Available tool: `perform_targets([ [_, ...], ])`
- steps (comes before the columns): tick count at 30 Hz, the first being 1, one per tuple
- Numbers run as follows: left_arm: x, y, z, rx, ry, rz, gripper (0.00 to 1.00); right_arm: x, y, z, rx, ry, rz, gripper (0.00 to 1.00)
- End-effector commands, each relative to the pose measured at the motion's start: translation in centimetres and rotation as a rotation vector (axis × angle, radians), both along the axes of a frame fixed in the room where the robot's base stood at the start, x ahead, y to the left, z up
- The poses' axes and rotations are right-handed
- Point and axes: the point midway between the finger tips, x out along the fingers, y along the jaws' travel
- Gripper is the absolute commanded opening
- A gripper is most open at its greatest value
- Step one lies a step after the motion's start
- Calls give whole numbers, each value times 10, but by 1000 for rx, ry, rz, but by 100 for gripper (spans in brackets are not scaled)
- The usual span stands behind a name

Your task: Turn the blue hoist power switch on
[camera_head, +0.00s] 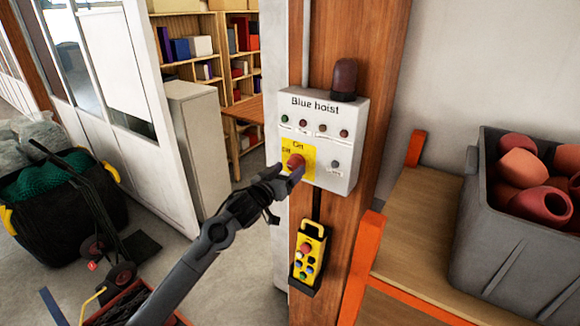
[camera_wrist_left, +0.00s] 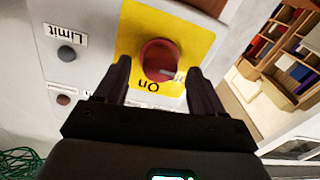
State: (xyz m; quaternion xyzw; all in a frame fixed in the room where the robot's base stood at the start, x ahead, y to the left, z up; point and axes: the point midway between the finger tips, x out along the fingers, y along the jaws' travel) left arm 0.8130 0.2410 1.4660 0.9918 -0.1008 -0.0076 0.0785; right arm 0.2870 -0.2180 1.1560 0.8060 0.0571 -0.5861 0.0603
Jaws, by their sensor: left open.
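The blue hoist control box (camera_head: 345,112) is a white panel labelled "Blue hoist", fixed to a wooden post. Its power switch (camera_head: 295,161) is a red round knob on a yellow plate (camera_head: 308,153) with an "On" label. My left gripper (camera_head: 293,176) is in front of the knob, at the lower part of the yellow plate. In the left wrist view the red knob (camera_wrist_left: 159,60) sits between the two open fingers (camera_wrist_left: 160,85), with space at its sides. I cannot tell how deep the fingertips reach around it. My right gripper is not in view.
A yellow pendant control (camera_head: 310,250) hangs below the box on the post. A dark lamp (camera_head: 344,78) stands on top of the box. At right, a shelf (camera_head: 415,235) with an orange frame holds a grey bin (camera_head: 500,245) of red floats. A cart (camera_head: 130,300) stands lower left.

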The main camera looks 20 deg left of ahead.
Motion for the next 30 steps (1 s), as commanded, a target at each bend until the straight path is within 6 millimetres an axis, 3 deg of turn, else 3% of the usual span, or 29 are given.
perform_targets([
  [7,14,-3,0,0,1,0,69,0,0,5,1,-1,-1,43],
  [18,16,-4,0,1,1,0,69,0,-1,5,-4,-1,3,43],
  [27,16,-3,0,0,1,0,23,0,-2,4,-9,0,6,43],
  [30,16,-3,0,1,1,0,13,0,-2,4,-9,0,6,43],
])
